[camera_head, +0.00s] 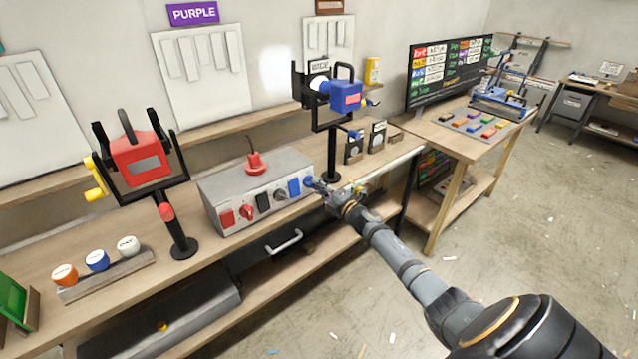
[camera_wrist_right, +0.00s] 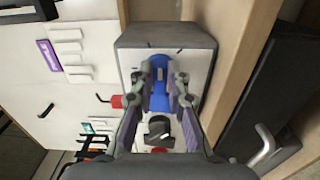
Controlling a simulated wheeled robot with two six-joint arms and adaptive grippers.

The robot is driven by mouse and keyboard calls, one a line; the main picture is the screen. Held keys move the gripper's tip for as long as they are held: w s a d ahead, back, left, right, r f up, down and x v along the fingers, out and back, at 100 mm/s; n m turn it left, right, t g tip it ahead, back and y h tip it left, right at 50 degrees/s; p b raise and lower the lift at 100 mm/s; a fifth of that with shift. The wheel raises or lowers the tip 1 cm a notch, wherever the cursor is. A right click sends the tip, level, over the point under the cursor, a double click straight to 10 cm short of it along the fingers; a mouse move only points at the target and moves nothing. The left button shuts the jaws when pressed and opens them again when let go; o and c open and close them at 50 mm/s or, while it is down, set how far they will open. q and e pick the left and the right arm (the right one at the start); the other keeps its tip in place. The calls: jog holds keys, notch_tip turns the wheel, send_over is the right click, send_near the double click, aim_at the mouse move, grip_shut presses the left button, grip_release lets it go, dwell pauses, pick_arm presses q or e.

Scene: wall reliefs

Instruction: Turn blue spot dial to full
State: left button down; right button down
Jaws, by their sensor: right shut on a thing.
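A grey control box (camera_head: 262,170) stands on the bench with red, black and blue switches and dials along its front. My right gripper (camera_head: 318,186) reaches in from the right and is shut on the blue dial. In the right wrist view its fingers close around the blue dial (camera_wrist_right: 157,66), partly hiding it; its setting cannot be read. The blue spot lamp (camera_head: 346,96) is on a black stand behind the box. My left gripper is out of view.
A red spot lamp (camera_head: 141,160) stands left of the box. Orange, blue and white knobs sit on a wooden block (camera_head: 106,276) at left. A pale light patch (camera_head: 280,72) shows on the wall. The floor at right is mostly clear.

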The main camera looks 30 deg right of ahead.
jog(key=shift+a+f+m+p, duration=0.15)
jog(key=shift+m+p, duration=0.8)
jog(key=shift+m, duration=1.2)
jog(key=shift+d+f+m+p, duration=0.1)
jog(key=shift+f+m+p, duration=0.15)
jog(key=shift+m+p, duration=1.3)
jog(key=shift+a+m+b, duration=0.1)
jog(key=shift+m+b, duration=0.5)
jog(key=shift+m, duration=0.3)
jog(key=c, duration=1.3)
grip_release()
jog(key=s, duration=0.8)
jog(key=s+d, duration=0.1)
jog(key=s, duration=0.3)
